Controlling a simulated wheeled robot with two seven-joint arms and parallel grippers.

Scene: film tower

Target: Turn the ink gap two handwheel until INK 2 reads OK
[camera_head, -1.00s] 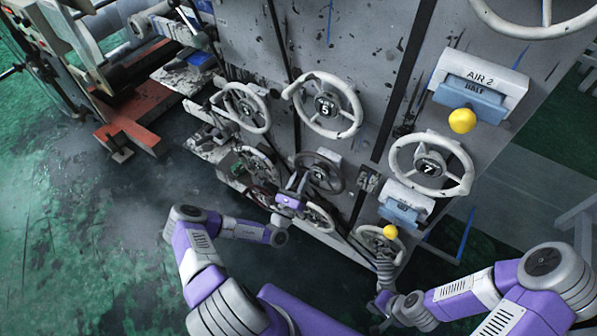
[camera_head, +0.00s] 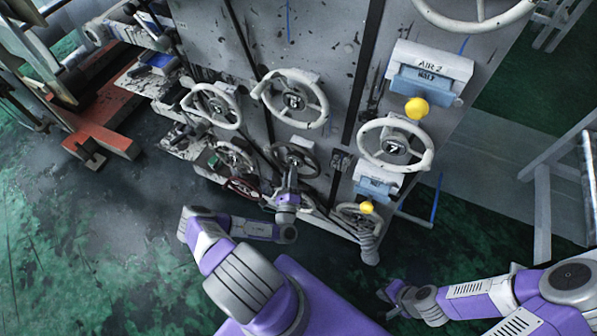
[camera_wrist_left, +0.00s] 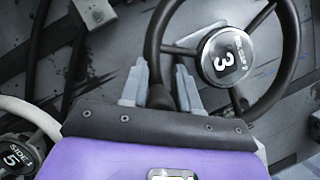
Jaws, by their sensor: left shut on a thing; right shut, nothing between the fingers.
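The dark handwheel (camera_head: 309,152) sits low on the grey machine front, among pale wheels. In the left wrist view its rim (camera_wrist_left: 293,45) is dark and its hub (camera_wrist_left: 224,57) bears "GAP 2" and a large 3; the rest of the small text is unclear. My left gripper (camera_head: 290,172) is shut on the rim; its two fingers (camera_wrist_left: 162,82) straddle it in the left wrist view. My right gripper (camera_head: 386,293) is shut and empty, low over the floor, apart from the machine. I see no readable INK 2 reading.
Close around are pale handwheels, including wheel 5 (camera_head: 294,98) and wheel 7 (camera_head: 396,146). An AIR 2 box (camera_head: 430,67) with a yellow knob (camera_head: 416,108) juts out at upper right. A metal frame (camera_head: 542,215) stands at right. Dark floor lies open at left.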

